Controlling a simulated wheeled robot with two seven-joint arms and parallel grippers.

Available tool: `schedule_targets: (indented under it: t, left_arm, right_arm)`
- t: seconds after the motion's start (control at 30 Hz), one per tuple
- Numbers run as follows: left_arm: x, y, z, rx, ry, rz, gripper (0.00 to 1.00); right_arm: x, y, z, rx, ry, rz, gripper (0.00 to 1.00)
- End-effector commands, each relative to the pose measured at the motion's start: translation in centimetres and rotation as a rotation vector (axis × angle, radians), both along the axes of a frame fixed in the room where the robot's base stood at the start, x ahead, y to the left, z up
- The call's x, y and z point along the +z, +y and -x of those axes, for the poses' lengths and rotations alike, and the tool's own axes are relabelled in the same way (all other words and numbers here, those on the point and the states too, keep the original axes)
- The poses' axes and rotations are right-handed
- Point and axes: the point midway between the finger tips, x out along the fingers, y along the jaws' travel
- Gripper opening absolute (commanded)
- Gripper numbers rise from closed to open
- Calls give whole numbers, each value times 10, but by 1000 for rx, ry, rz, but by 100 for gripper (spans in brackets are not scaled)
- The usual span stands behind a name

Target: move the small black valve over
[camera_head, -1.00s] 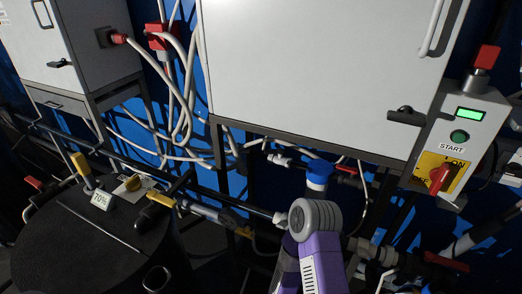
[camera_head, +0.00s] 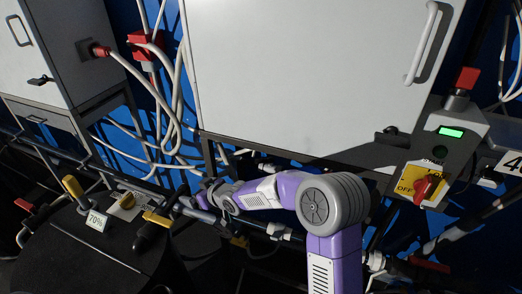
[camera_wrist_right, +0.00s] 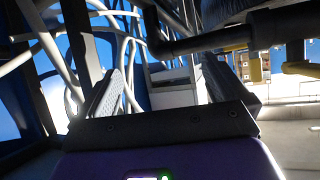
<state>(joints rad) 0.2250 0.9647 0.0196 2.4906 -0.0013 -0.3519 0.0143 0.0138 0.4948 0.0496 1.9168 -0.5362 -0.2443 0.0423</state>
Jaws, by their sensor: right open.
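A short slanted black lever-like part (camera_head: 178,190) stands among the pipes at the right edge of the black drum; I cannot tell for sure that it is the small black valve. My right arm reaches in from the lower right, and my right gripper (camera_head: 207,188) is close beside this part, small and dark in the head view. In the right wrist view my right gripper (camera_wrist_right: 170,88) is open, with nothing held between its fingers. A black pipe (camera_wrist_right: 205,40) crosses beyond the fingertips. My left gripper is not in view.
The black drum (camera_head: 85,250) carries yellow-handled levers (camera_head: 73,187) and a 70% label (camera_head: 97,221). A large white cabinet (camera_head: 310,75) hangs above the arm. Pale hoses (camera_head: 170,110) run behind. A control box with a red knob (camera_head: 427,187) is at the right.

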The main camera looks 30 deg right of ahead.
Motion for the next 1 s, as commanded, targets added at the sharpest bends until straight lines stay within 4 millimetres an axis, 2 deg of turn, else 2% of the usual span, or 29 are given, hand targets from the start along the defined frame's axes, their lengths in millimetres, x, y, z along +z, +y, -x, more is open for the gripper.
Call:
schedule_targets:
  t: [0.03,0.17,0.27,0.33,0.43,0.5,0.63,0.87,1.0]
  left_arm:
    - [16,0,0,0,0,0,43]
    - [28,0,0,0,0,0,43]
    - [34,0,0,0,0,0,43]
    - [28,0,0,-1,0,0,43]
    - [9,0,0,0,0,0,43]
    - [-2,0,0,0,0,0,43]
    - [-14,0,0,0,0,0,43]
    - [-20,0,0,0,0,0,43]
    - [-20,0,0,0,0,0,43]
  right_arm:
    - [14,-26,-11,-64,-17,3,100]
    - [-7,-87,-22,-258,-7,-37,100]
    - [-22,-140,-25,-424,-30,-54,100]
    - [-38,-175,-26,-531,-81,-56,100]
    - [-58,-212,-28,-634,-200,-46,100]
    - [-63,-230,-28,-673,-284,-33,100]
    - [-59,-252,-26,-710,-421,-7,100]
    - [-47,-265,-26,-721,-528,14,100]
    - [-46,-269,-37,-720,-532,13,100]
